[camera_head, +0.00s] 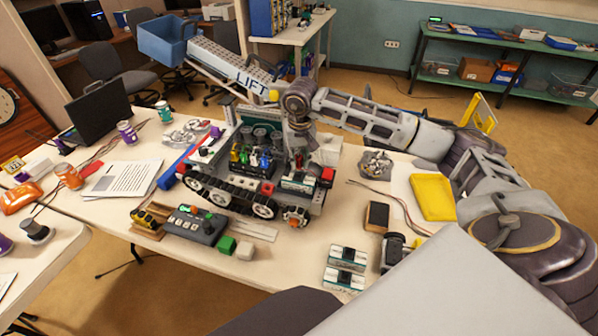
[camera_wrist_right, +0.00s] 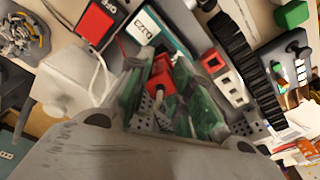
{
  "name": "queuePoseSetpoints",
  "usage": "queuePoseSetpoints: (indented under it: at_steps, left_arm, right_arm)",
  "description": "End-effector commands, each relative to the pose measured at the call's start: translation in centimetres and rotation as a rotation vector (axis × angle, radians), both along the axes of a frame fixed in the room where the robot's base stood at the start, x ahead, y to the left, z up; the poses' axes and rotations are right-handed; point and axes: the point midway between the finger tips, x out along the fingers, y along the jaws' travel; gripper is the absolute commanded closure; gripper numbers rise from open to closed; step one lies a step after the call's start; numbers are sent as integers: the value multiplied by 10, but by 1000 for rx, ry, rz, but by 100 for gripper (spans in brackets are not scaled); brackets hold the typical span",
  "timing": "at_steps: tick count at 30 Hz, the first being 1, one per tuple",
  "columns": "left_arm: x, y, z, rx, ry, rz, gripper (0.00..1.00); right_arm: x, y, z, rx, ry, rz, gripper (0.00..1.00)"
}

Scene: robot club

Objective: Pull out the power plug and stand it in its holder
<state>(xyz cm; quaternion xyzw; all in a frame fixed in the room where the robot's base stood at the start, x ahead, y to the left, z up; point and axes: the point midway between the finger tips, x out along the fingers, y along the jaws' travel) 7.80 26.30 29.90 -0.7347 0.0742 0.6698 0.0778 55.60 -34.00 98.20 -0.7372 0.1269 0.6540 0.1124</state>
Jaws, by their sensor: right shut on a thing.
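The power plug (camera_wrist_right: 162,72), a red piece with a dark reddish lead, sits between the green-padded fingers of my right gripper (camera_wrist_right: 160,98) in the right wrist view. The fingers are shut on it, just over the tracked robot. I cannot tell whether the plug is still in a socket. I cannot make out its holder with certainty. My left gripper is not in view.
A teal-and-white battery (camera_wrist_right: 155,32) and a red switch marked OFF (camera_wrist_right: 98,20) are close to the fingers. A pale block (camera_wrist_right: 75,80) with white wires is at left.

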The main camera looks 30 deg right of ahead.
Motion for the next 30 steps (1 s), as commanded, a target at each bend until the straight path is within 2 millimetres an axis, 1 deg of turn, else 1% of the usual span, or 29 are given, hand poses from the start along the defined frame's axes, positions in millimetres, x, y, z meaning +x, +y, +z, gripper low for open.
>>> queuePoseSetpoints:
  at_steps: [10,25,30]
  left_arm:
    - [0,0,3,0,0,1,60]
    - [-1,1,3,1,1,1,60]
    - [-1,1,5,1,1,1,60]
  right_arm:
    - [0,0,6,0,-1,0,100]
    - [0,0,7,0,-1,0,100]
    - [0,0,11,0,-1,0,100]
